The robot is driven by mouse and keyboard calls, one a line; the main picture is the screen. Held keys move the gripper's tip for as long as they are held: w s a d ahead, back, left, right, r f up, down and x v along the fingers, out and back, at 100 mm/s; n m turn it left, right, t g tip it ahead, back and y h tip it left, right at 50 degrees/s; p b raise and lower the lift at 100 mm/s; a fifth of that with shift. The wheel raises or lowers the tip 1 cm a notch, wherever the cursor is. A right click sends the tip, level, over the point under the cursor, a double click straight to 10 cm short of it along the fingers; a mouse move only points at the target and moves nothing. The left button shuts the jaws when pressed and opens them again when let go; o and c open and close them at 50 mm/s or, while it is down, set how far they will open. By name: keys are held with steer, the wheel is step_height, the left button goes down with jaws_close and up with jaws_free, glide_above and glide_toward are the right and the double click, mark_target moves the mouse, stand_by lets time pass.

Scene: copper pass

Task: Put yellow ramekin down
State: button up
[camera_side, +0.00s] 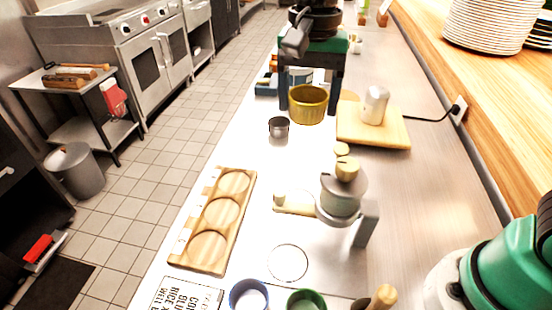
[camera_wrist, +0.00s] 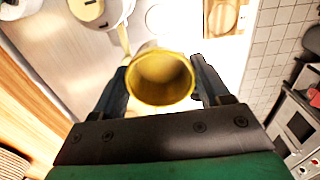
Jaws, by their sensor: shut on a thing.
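The yellow ramekin (camera_side: 308,104) is a ribbed mustard-coloured cup, held upright between the fingers of my gripper (camera_side: 310,92) at the far end of the counter in the side view. It also shows from above in the wrist view (camera_wrist: 162,78), empty inside, with my gripper (camera_wrist: 162,88) shut on it from both sides. A wooden board (camera_side: 213,222) with three round recesses lies nearer on the left of the counter. Its recesses look empty. Whether the ramekin touches the counter cannot be told.
A small dark metal cup (camera_side: 278,128) stands just in front of the ramekin. A cutting board (camera_side: 374,128) with a white canister (camera_side: 374,104) is to the right. A grey-and-wood press (camera_side: 342,198) stands mid-counter. A blue bowl (camera_side: 249,295) and a green bowl (camera_side: 306,301) are at the near edge.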

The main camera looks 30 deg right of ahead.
step_height(320, 180, down, 18)
steer(key=shift+f, duration=0.15)
stand_by(0.4)
steer(key=shift+f, duration=0.15)
steer(key=o, duration=1.3)
step_height(320, 180, up, 12)
steer(key=s+d+n+t, duration=0.4)
steer(key=d+n+t, duration=0.3)
steer(key=d+n, duration=0.2)
steer(key=shift+d+r, duration=0.15)
steer(key=shift+r, duration=0.15)
